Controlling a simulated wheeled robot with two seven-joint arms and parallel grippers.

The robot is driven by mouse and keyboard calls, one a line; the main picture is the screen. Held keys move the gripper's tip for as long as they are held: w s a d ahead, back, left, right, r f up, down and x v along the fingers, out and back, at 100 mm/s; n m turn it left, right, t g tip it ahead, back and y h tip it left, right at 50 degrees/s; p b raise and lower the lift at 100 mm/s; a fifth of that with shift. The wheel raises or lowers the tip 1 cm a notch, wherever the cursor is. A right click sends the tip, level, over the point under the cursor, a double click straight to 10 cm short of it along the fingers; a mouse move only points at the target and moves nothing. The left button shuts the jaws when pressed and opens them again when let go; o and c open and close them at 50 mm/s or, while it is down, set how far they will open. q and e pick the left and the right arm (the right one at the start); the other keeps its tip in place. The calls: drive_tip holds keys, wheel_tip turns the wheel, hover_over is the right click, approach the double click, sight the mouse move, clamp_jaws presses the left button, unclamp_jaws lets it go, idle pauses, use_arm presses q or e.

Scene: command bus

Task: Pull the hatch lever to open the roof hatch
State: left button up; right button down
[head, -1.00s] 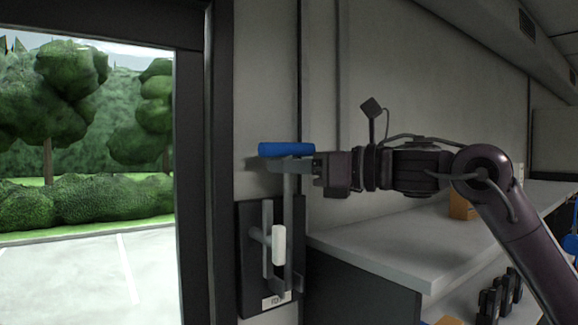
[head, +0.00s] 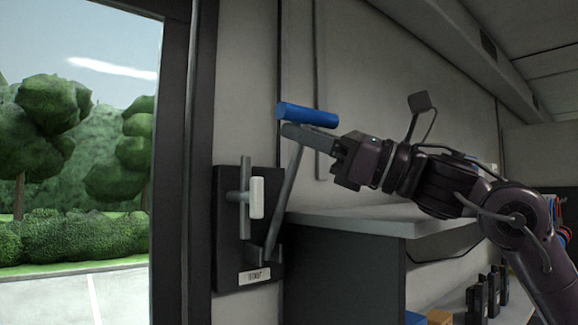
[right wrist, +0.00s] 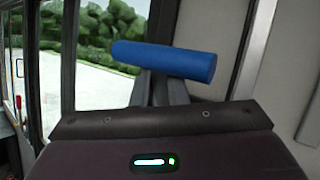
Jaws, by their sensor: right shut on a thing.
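The hatch lever is a grey bar with a blue handle (head: 307,115) across its top, rising from a black wall panel (head: 227,270). Its bar leans up and to the right, away from the panel. My right gripper (head: 298,133) is shut on the lever just below the blue handle. In the right wrist view the blue handle (right wrist: 165,60) lies across the fingers, whose exact contact is partly hidden. A white grip (head: 257,197) on a second grey bar stands upright on the same panel. The roof hatch and my left gripper are out of view.
A grey shelf (head: 375,218) juts out from the wall right of the panel, below my right arm. Several black devices (head: 488,292) and an orange box (head: 440,317) sit lower right. A window (head: 75,180) and its dark frame are at left.

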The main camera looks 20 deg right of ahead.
use_arm(q)
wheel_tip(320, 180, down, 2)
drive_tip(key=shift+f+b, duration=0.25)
drive_tip(key=shift+b, duration=0.55)
use_arm(e)
drive_tip(key=shift+s+d+f, duration=0.2)
drive_tip(key=shift+s+f, duration=0.25)
drive_tip(key=shift+s, duration=0.1)
drive_tip(key=shift+s+d+f, duration=0.15)
drive_tip(key=shift+s+f, duration=0.3)
drive_tip(key=shift+s, duration=0.05)
drive_tip(key=c, duration=1.5)
unclamp_jaws()
drive_tip(key=shift+r, duration=0.1)
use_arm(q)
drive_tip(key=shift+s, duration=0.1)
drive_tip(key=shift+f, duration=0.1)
use_arm(e)
drive_tip(key=shift+s+d, duration=0.1)
drive_tip(key=shift+d, duration=0.05)
